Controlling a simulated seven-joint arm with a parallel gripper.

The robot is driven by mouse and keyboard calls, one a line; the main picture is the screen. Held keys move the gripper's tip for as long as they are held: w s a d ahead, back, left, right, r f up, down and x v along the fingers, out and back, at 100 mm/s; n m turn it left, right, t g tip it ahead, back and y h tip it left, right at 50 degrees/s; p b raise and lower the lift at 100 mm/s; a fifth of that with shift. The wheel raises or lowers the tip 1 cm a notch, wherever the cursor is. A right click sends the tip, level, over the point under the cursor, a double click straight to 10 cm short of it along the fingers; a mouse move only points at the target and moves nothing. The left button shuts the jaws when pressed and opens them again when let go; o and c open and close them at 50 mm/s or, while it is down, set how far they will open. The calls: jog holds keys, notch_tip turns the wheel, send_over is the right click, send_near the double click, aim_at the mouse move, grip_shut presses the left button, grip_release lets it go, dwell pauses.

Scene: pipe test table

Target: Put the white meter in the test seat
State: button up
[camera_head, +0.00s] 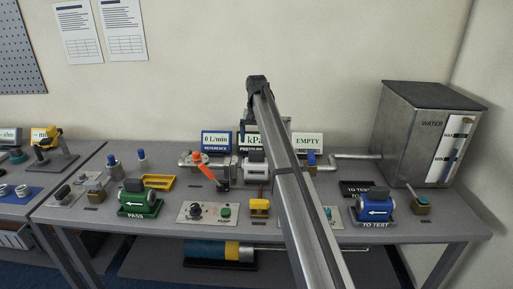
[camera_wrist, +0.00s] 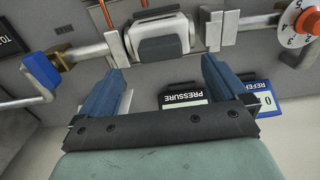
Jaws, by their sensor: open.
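The white meter (camera_head: 255,161), with a dark face, is in the pipe line at the middle of the table. In the wrist view the white meter (camera_wrist: 163,38) lies between upright metal plates of the test seat (camera_wrist: 213,32), in line with the pipes. Whether it is fully seated I cannot tell. My gripper (camera_wrist: 161,70) is open and empty, its two blue fingers apart and just short of the meter. In the head view my arm hides most of the gripper and part of the seat.
A blue meter (camera_head: 374,208) sits at right on a TO TEST stand, a green meter (camera_head: 138,199) at left on a PASS stand. Display signs (camera_head: 216,141) stand behind the seat. An orange-handled valve (camera_head: 205,168) is left of it. A steel water tank (camera_head: 411,130) stands at right.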

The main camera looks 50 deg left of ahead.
notch_tip(320, 180, up, 4)
jog(key=shift+r, duration=0.25)
